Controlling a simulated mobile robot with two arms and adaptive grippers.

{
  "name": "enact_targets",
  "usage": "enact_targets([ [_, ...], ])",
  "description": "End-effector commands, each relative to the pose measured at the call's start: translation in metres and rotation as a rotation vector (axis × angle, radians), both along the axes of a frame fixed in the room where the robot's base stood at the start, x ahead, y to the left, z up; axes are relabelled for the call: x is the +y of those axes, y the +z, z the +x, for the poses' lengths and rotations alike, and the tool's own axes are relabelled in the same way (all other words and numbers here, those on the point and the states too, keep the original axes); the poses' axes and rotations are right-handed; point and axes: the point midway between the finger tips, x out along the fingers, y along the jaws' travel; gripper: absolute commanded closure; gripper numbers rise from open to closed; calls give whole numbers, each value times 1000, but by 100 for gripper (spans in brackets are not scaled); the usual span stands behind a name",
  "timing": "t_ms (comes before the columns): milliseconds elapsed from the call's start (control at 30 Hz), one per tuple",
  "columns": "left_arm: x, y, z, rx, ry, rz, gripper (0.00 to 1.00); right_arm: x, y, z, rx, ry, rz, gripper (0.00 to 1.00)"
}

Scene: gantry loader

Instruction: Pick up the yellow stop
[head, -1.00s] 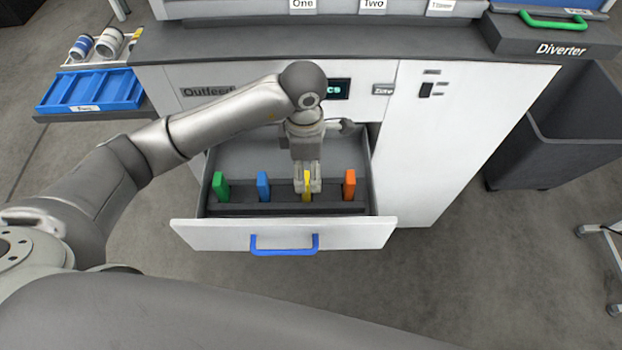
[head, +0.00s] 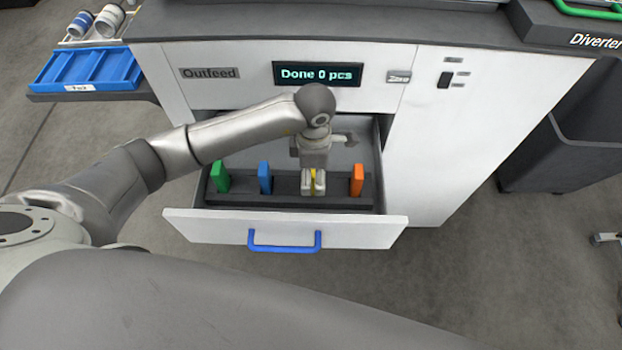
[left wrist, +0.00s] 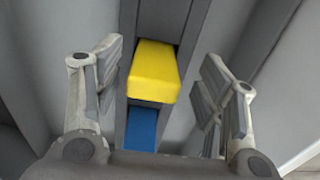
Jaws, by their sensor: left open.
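The yellow stop (head: 313,180) stands in a dark rack (head: 240,199) inside the open drawer, between the blue and orange stops. My left gripper (head: 313,186) is over it and pointing down, with a finger on each side. In the left wrist view the yellow stop (left wrist: 153,72) lies between the open fingers of the left gripper (left wrist: 160,95), with a gap on both sides. In the head view the fingers hide most of the stop. My right gripper is out of view.
A green stop (head: 220,177), a blue stop (head: 264,178) and an orange stop (head: 357,180) stand in the same rack. The drawer front (head: 285,230) has a blue handle (head: 284,247). A blue tray (head: 87,70) is at the left. The cabinet display (head: 317,74) reads "Done 0 pcs".

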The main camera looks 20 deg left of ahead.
Motion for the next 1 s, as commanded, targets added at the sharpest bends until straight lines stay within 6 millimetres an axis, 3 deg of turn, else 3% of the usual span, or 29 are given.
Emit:
enact_targets([
  [300, 7, -42, 3, 3, 1, 0, 36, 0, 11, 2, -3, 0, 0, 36],
  [567, 8, -45, 4, 0, 0, 0, 36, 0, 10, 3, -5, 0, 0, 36],
  [1000, 8, -44, 4, 0, 1, 0, 87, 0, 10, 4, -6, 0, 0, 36],
])
